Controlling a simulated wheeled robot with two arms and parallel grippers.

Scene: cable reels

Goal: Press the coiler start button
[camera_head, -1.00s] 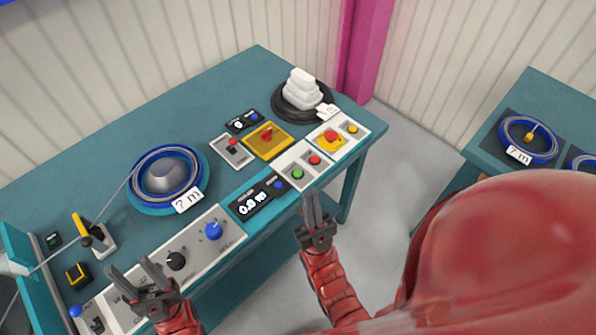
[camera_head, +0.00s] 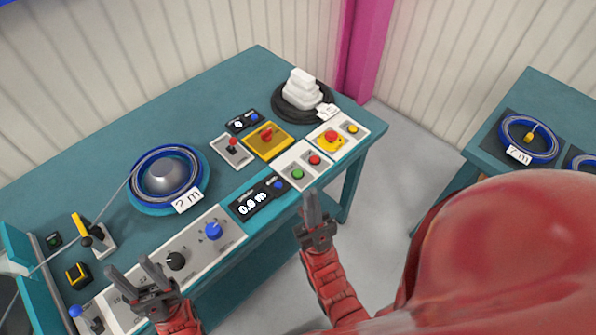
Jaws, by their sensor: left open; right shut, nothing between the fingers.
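A small white panel (camera_head: 301,159) near the front edge of the teal bench holds a green button (camera_head: 297,174) and a red button (camera_head: 314,160). My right gripper (camera_head: 312,194) is shut and empty, with its fingertips just in front of this panel, near the green button; I cannot tell whether they touch anything. My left gripper (camera_head: 127,266) is open and empty above the long control panel at the front left. The coiler drum (camera_head: 160,177) with blue cable wound round it stands on the bench, with a "? m" label.
A display (camera_head: 255,200) reading 0.0 m lies left of the button panel. A yellow box with an emergency stop (camera_head: 331,140) is to the right. A yellow plate with a red switch (camera_head: 267,140) is behind. A second table (camera_head: 481,156) stands at the right.

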